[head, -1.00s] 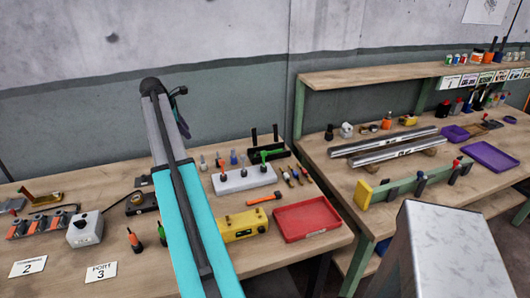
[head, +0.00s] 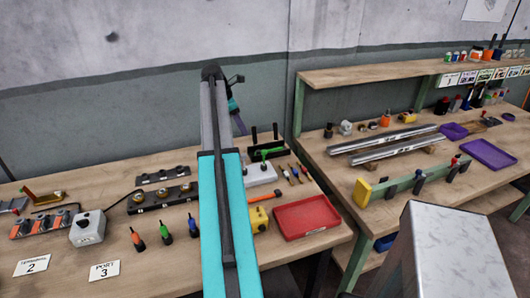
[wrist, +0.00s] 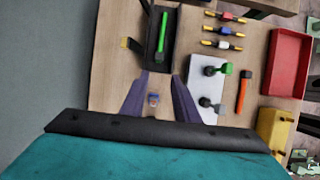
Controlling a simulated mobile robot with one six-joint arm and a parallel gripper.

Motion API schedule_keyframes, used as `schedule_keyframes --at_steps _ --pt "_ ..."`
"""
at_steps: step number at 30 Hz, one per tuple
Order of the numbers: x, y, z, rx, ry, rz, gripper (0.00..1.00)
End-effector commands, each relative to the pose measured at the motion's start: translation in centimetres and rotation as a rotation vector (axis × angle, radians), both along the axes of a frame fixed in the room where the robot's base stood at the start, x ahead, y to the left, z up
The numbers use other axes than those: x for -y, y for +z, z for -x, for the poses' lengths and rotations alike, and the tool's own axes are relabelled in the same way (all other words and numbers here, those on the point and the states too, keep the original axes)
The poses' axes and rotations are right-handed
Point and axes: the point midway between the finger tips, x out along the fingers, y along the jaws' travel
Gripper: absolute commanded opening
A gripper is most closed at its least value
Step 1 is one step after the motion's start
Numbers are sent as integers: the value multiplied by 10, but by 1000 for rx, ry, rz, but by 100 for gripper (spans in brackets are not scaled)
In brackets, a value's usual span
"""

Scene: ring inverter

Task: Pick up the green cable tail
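A small dark piece with a green end (head: 166,229), which looks like the green cable tail, stands on the left bench between an orange-ended one (head: 137,240) and a blue-ended one (head: 193,226). My gripper (head: 238,115) is raised well away from it, towards the back of the bench and to its right. In the wrist view my gripper (wrist: 160,76) has its two purple fingers apart. A small blue-topped item (wrist: 153,98) shows between them, apparently on the bench below. The green-ended piece is not in the wrist view.
A black tray (wrist: 151,50) holds a green tool (wrist: 163,36). A pale block (wrist: 206,90) with a green-topped peg stands nearby. A dark socket strip (head: 160,198) and a grey switch box (head: 87,228) stand on the bench's left. A red tray (head: 307,216) lies right.

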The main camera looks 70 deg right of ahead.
Motion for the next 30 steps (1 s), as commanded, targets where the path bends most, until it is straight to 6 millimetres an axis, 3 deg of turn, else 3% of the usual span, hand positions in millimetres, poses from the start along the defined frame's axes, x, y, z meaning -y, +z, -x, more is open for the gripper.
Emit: schedule_keyframes --at_steps 5,21,30 --pt "2 -10 3 0 0 0 28" --pt "18 -71 22 0 1 0 28" --pt "20 -79 23 1 3 1 28"
